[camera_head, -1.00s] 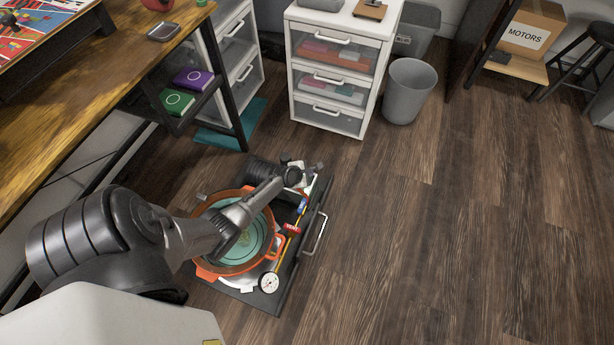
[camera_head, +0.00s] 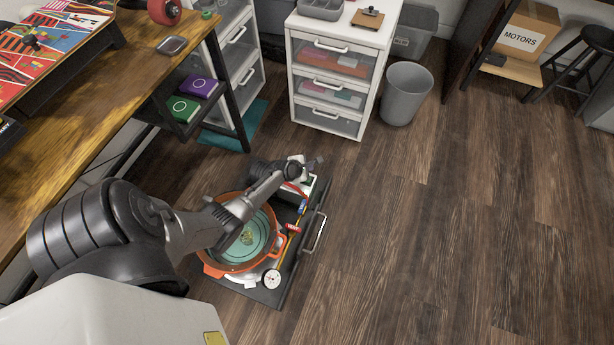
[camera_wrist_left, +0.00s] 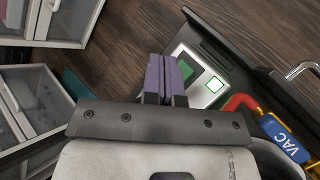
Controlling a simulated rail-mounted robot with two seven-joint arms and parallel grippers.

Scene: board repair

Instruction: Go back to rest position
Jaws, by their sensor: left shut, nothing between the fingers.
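My right gripper is in neither view.
Floor on the right is clear.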

